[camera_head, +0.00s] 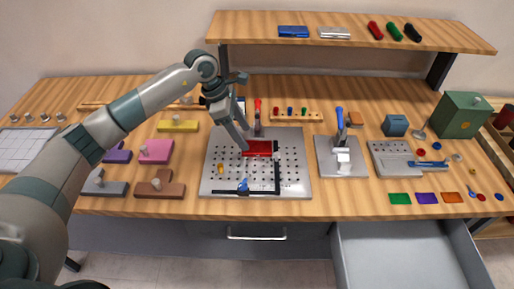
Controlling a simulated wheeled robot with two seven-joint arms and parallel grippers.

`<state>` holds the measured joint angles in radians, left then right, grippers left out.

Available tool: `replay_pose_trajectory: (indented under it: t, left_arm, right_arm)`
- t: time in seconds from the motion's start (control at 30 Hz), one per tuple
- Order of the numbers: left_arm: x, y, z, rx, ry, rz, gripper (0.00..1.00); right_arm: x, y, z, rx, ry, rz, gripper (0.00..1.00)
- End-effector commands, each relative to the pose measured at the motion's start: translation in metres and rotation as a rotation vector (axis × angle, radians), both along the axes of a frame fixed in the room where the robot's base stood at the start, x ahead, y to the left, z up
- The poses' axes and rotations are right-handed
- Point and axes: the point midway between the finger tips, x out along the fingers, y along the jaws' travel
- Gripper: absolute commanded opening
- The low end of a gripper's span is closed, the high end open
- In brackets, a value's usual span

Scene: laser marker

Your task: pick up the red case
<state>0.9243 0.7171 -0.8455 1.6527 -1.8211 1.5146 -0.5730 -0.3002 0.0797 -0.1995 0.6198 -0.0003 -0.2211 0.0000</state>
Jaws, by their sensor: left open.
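A red, flat case (258,148) lies on the perforated metal plate (215,178) in the middle of the table. My left arm reaches in from the left. My left gripper (242,138) is open and points down at the left end of the red case. One finger hides part of the plate beside that end; I cannot tell whether it touches the case. My right gripper is not in view.
A black L-shaped rail (277,178) and a red-handled clamp (258,108) stand on the plate. A blue-handled press (340,150) is to the right. Coloured blocks, including a pink one (156,151), lie left. A shelf (260,24) spans the back. A drawer (400,250) is open at front right.

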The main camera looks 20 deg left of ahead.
Motion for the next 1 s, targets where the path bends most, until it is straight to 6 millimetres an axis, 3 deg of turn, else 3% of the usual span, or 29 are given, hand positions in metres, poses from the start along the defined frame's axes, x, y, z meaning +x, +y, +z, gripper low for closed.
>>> replay_pose_trajectory:
  t: [0.33,0.53,1.0]
  left_arm:
    - [0.006,-0.015,-0.023,0.000,0.005,0.000,0.56]
    - [0.009,-0.022,-0.043,0.000,0.003,0.000,0.56]
    - [0.009,-0.022,-0.046,0.001,0.001,0.000,0.56]
  right_arm:
    - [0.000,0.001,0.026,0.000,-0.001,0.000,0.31]
    - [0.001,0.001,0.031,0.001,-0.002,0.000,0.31]
    - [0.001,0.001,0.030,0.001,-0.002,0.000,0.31]
